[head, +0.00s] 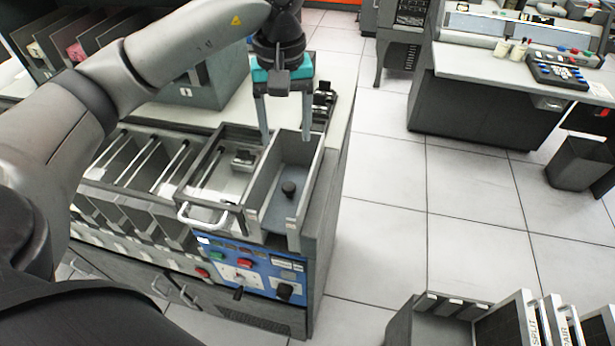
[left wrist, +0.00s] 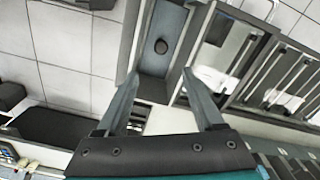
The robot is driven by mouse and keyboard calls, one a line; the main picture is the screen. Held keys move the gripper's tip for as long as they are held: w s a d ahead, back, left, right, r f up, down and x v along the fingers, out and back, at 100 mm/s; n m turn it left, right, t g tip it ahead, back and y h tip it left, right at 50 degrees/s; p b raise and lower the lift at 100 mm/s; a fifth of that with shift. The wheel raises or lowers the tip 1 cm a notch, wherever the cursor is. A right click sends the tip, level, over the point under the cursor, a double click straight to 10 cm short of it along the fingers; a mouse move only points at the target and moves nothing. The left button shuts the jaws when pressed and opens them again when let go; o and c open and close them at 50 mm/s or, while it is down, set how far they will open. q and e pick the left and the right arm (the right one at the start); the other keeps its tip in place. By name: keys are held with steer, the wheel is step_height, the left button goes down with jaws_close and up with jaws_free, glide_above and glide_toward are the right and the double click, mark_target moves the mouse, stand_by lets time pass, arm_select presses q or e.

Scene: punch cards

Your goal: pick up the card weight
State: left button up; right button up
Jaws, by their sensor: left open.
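A small dark round knob, which looks like the card weight's (head: 288,188), stands in the narrow grey trough (head: 317,160) at the right end of the machine. It also shows in the left wrist view (left wrist: 161,46), beyond and between my fingertips. I cannot tell how far its base reaches. My left gripper (head: 286,138) points down over the far part of the trough, its fingers apart and empty. In the left wrist view the open fingers (left wrist: 160,74) reach toward the trough's end. My right gripper is not in view.
A compartment with a small metal block (head: 243,157) lies left of the trough, and slotted card pockets (head: 130,160) lie further left. A blue control panel (head: 245,268) is on the front. A card rack (head: 530,325) stands at lower right. Open floor (head: 400,200) lies right.

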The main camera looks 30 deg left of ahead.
arm_select(q)
glide_above(289, 185)
steer(key=f, duration=0.5)
steer(key=shift+s+f, duration=0.2)
steer(key=shift+f, duration=0.2)
step_height(289, 185, down, 4)
steer(key=shift+w+r, duration=0.1)
steer(key=shift+f, duration=0.35)
step_height(289, 185, down, 5)
steer(key=shift+r, duration=0.1)
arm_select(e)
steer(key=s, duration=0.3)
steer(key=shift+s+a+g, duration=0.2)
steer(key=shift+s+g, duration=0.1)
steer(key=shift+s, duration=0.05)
arm_select(q)
steer(key=shift+c, duration=1.3)
jaws_close()
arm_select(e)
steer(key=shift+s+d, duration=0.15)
arm_select(q)
steer(key=shift+w+r, duration=0.1)
